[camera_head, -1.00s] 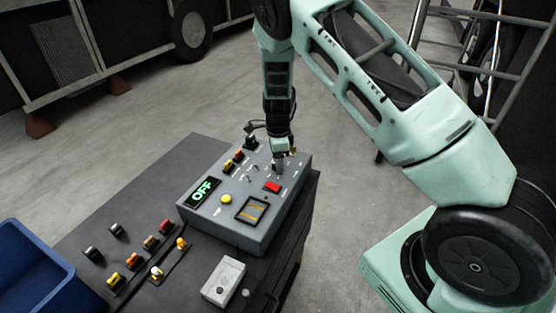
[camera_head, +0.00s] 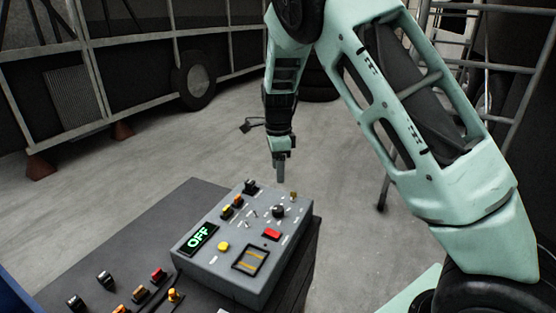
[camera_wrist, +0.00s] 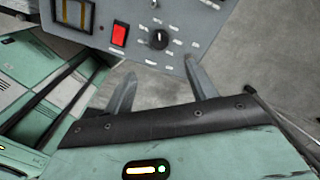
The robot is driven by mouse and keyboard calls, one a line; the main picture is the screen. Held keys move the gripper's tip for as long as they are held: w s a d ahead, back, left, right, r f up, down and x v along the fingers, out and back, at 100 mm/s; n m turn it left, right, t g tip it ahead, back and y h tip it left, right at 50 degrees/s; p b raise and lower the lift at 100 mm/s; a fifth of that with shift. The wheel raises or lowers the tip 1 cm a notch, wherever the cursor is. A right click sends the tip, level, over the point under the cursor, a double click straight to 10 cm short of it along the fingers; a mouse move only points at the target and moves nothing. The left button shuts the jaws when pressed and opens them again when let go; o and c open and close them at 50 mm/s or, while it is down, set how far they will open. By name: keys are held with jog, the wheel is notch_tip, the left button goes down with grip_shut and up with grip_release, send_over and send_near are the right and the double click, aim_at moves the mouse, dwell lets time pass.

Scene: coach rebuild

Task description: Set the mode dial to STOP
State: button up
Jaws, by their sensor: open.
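The mode dial looks to be the round black knob (camera_head: 278,211) near the back right of the grey control box (camera_head: 213,270). It also shows in the wrist view (camera_wrist: 158,39), ringed by small white labels too small to read, so I cannot tell its setting. My gripper (camera_head: 280,178) points down above and just beyond the box's back edge, apart from the dial. In the wrist view, my gripper's two fingers (camera_wrist: 160,68) are spread with nothing between them, and the dial lies past their tips.
The box carries a green "OFF" display (camera_head: 199,238), a red switch (camera_head: 271,234), a yellow button (camera_head: 223,247) and small toggles. More knobs stand on the dark bench (camera_head: 110,240) at the left. A ladder (camera_head: 400,150) stands at the right.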

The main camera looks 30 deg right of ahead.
notch_tip(320, 180, up, 4)
jog(key=shift+f, duration=0.2)
dwell(0.5)
jog(key=s+a+n+y+b, duration=0.2)
jog(key=s+a+n, duration=1.2)
jog(key=s+a, duration=0.25)
jog(key=s+a+n, duration=0.2)
jog(key=s+n, duration=0.6)
jog(key=s, duration=0.1)
jog(key=s+a+n+h, duration=0.1)
jog(key=s+a+n, duration=0.1)
jog(key=s+n, duration=0.6)
jog(key=shift+s+a+f+b, duration=0.25)
jog(key=shift+s+a+b, duration=0.15)
jog(key=shift+s, duration=0.2)
jog(key=shift+d, duration=0.15)
